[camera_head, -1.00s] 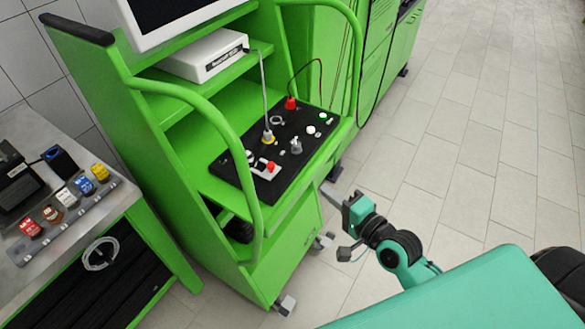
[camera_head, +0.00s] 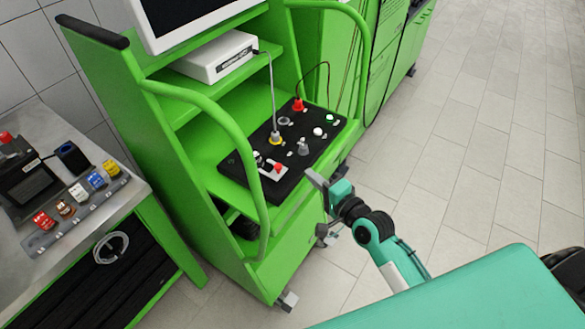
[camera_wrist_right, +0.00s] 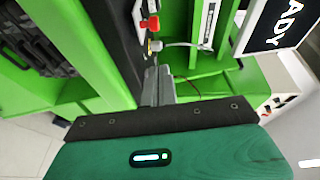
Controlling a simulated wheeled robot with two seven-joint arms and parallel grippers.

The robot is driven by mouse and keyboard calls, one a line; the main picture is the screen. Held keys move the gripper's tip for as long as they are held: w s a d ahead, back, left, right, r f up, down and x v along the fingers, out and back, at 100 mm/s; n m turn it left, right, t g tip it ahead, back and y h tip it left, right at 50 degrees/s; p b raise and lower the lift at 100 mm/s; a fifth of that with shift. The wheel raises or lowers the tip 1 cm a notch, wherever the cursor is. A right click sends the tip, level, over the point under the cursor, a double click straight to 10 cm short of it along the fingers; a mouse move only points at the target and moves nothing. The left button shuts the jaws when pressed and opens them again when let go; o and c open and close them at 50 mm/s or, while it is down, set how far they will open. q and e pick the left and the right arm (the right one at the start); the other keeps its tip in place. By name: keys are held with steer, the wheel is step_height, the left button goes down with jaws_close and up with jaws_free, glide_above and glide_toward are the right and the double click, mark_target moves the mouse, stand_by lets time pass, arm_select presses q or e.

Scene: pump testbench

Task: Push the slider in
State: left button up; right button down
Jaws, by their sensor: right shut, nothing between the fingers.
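The black control panel (camera_head: 290,157) lies on a green shelf (camera_head: 292,205) that juts from the front of the green test cart. This shelf looks like the slider, but no part is marked as such. My right gripper (camera_head: 313,178) is shut and empty, its fingers at the front right edge of the shelf. In the right wrist view the shut fingers (camera_wrist_right: 158,84) point at the dark panel edge (camera_wrist_right: 118,45). I cannot tell whether they touch it. My left gripper is not in view.
A curved green handle (camera_head: 222,125) rises at the shelf's left, and another rail arches on the right. Cables plug into the panel. A grey workbench (camera_head: 130,190) with coloured parts stands at the left. Tiled floor (camera_head: 470,150) is clear at the right.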

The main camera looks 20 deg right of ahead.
mark_target(280, 166)
steer(key=w+a+p, duration=0.2)
steer(key=w+a, duration=0.1)
steer(key=shift+w+a+f, duration=0.15)
steer(key=shift+w+a, duration=0.05)
steer(key=shift+w, duration=0.1)
steer(key=shift+w+a+f, duration=0.15)
steer(key=shift+w+a, duration=0.05)
steer(key=shift+a, duration=0.35)
steer(key=shift+w, duration=0.1)
steer(key=w+a, duration=0.2)
steer(key=shift+w+a+p, duration=0.1)
steer(key=shift+w+p, duration=0.3)
steer(key=shift+s, duration=0.1)
